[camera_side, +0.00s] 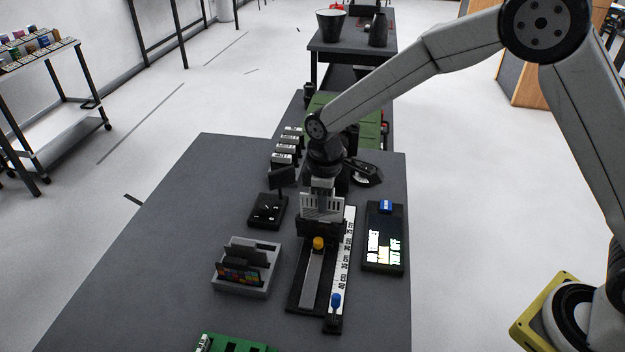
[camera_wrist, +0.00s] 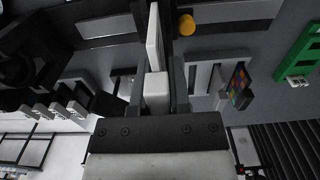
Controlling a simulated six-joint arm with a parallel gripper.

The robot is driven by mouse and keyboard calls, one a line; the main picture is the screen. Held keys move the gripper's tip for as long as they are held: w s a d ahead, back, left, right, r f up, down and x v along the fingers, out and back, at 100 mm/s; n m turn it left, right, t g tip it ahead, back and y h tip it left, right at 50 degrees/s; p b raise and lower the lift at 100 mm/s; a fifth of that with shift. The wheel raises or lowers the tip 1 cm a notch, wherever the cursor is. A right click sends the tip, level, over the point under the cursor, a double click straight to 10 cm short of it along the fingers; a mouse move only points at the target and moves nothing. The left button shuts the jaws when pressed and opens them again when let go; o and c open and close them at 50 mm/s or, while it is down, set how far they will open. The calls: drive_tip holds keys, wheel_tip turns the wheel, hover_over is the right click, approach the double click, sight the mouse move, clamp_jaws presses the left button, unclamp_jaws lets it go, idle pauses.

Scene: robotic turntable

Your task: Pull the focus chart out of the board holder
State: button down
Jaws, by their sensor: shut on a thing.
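The focus chart (camera_side: 322,208) is a light grey plate with dark vertical bars, upright below my gripper (camera_side: 322,186) in the side view. In the wrist view its pale plate (camera_wrist: 153,38) shows nearly edge-on, with a white block (camera_wrist: 157,92) between the fingers. My gripper (camera_wrist: 158,78) is shut on the chart at its top. The black board holder (camera_side: 320,229) is directly under the chart, on a rail with a white centimetre scale. The chart's lower edge meets the holder's top in the picture; I cannot tell how much sits in the slot.
A grey card box (camera_side: 246,280) stands left, a black lit display panel (camera_side: 384,252) right.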

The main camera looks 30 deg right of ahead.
drive_tip(key=shift+r, duration=0.3)
drive_tip(key=shift+r, duration=0.35)
drive_tip(key=shift+r, duration=0.35)
drive_tip(key=shift+r, duration=0.3)
drive_tip(key=shift+w+a, duration=0.1)
